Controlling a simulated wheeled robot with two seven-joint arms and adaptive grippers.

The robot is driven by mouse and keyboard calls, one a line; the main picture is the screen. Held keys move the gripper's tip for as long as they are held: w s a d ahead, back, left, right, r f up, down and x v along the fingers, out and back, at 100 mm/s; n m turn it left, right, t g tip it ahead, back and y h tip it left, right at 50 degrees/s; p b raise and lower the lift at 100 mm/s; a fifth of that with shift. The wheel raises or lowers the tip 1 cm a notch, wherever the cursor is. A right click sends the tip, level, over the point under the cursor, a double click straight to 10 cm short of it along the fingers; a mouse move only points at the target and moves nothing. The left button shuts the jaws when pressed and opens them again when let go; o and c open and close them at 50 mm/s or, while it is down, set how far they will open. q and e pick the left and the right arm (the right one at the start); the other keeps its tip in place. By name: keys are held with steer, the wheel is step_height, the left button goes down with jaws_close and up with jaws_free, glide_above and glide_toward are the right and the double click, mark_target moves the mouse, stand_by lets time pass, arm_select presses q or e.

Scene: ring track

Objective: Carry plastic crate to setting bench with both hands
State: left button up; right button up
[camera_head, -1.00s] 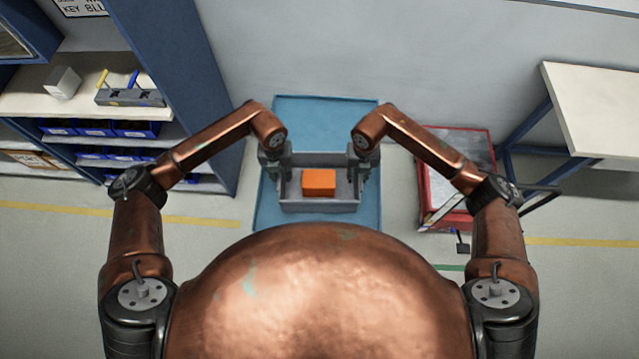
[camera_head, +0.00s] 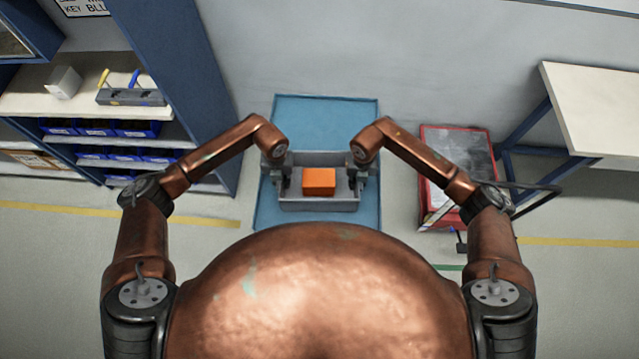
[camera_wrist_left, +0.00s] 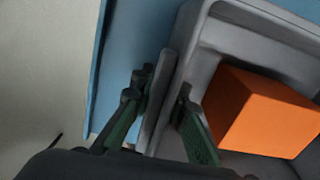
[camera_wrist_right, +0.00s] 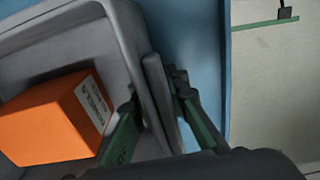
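The grey plastic crate (camera_head: 318,205) rests on a blue surface (camera_head: 325,112) against the wall. An orange box (camera_head: 319,181) lies inside it. My left gripper (camera_head: 276,176) is at the crate's left side. In the left wrist view its fingers (camera_wrist_left: 164,84) pass on either side of the crate's grey side edge (camera_wrist_left: 153,118) and look closed against it. My right gripper (camera_head: 361,176) is at the right side. In the right wrist view its fingers (camera_wrist_right: 155,86) grip the opposite edge (camera_wrist_right: 160,95) likewise. The fingertips' contact is partly hidden. The crate looks level.
A white-topped bench (camera_head: 600,110) with blue legs stands at the right. A red tray-like object (camera_head: 455,165) lies on the floor between it and the crate. Shelving (camera_head: 185,60) with blue bins (camera_head: 95,127) stands at the left. Open floor lies between.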

arm_select(q)
steer(key=shift+d, duration=0.3)
jaws_close()
arm_select(e)
steer(key=shift+a+r, duration=0.1)
steer(key=shift+a, duration=0.15)
jaws_close()
arm_select(q)
steer(key=shift+r, duration=0.1)
